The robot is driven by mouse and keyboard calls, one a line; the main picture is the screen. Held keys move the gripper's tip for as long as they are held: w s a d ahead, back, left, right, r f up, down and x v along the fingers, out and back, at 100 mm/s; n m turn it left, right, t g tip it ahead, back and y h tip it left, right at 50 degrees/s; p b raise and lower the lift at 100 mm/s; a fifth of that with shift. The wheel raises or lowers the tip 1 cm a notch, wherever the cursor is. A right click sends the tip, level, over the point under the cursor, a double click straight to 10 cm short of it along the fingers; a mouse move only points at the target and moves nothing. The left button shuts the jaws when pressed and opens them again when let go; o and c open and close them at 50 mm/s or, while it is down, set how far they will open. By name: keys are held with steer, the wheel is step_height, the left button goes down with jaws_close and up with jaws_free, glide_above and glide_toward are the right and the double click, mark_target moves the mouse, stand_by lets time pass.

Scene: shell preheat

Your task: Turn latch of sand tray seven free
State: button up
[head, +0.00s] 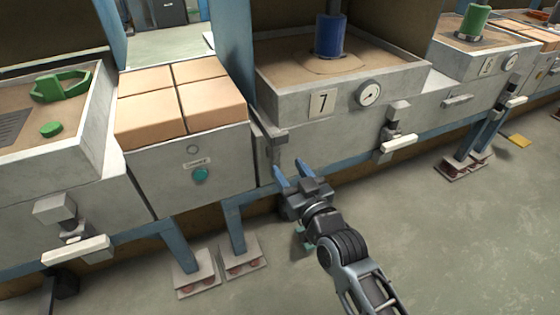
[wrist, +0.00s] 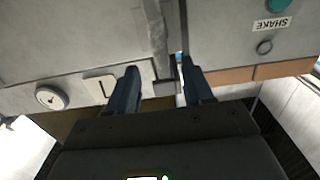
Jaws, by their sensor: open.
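Sand tray seven (head: 290,95) is a grey box of sand with a blue round piece (head: 330,36) standing in it. Its number plate (head: 322,103) and gauge (head: 370,93) show on the front. A grey fitting with a white handle bar (head: 398,143), which looks like its latch, sits low at the right, the bar roughly level. My gripper (head: 289,170) is open and empty, low by the box's left front corner, left of that handle. A grey bracket (head: 275,140) at this corner shows between my fingers in the wrist view (wrist: 164,87); contact cannot be told.
A box with tan blocks (head: 180,100), a SHAKE label and a teal button (head: 201,175) stands left of tray seven. Further left, a tray holds green pieces (head: 62,86). Blue legs (head: 236,230) stand below.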

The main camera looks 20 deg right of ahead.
mark_target(277, 151)
steer(key=w, duration=0.7)
steer(key=shift+f, duration=0.1)
steer(key=shift+w+b, duration=0.3)
steer(key=shift+b, duration=0.1)
steer(key=shift+c, duration=0.5)
jaws_close()
